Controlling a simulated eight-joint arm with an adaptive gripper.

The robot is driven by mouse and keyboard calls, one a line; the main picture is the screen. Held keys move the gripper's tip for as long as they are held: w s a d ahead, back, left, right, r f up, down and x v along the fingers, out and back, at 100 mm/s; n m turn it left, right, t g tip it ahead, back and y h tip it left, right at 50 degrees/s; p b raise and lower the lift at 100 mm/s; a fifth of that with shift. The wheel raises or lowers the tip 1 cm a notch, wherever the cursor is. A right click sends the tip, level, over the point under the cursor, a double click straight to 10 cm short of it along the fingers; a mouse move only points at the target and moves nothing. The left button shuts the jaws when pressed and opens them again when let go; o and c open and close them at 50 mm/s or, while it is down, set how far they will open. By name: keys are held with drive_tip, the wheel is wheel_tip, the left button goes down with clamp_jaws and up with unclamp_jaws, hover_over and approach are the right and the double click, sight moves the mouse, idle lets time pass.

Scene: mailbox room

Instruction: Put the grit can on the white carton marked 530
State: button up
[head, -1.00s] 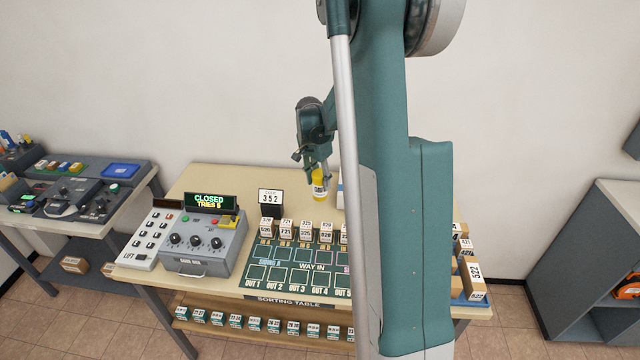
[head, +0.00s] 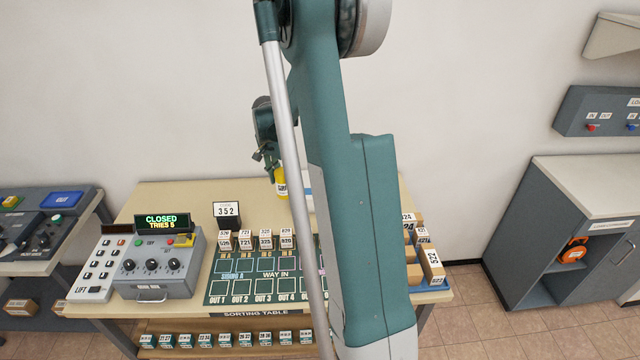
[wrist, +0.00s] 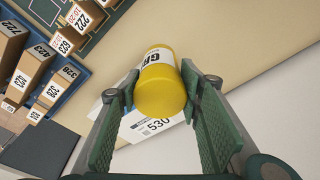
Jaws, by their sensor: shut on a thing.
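The yellow grit can (head: 281,184) is held in my gripper (head: 273,165) above the back part of the sorting table. In the wrist view, my gripper (wrist: 160,84) has its two green fingers on either side of the can (wrist: 163,88). The white carton (wrist: 158,127), marked 530, lies beyond the can in that view and is partly hidden by it and by the fingers. A sliver of the carton (head: 308,192) shows beside my arm in the head view. I cannot tell whether the can touches the carton.
The sorting table (head: 165,198) carries a grey control box (head: 156,262), a 352 sign (head: 227,212) and several small numbered boxes. Tall brown cartons (wrist: 30,75) stand in a blue tray beside the carton. My arm hides the table's right middle. A grey cabinet (head: 585,210) stands at right.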

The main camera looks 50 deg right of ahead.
drive_tip(key=s+d+r+p, duration=0.1)
drive_tip(key=s+d+r, duration=0.1)
drive_tip(key=d, duration=0.8)
drive_tip(key=s+d+r+p, duration=0.1)
drive_tip(key=s+d+r, duration=0.1)
drive_tip(key=d+r, duration=0.3)
drive_tip(key=d, duration=0.4)
drive_tip(key=shift+d+m+p, duration=0.35)
drive_tip(key=shift+m, duration=0.05)
drive_tip(key=shift+s+f, duration=0.1)
drive_tip(key=shift+f, duration=0.05)
wheel_tip(320, 180, down, 6)
drive_tip(key=shift+f, duration=0.2)
drive_tip(key=shift+f+p, duration=0.3)
drive_tip(key=shift+f, duration=1.4)
drive_tip(key=shift+f, duration=0.15)
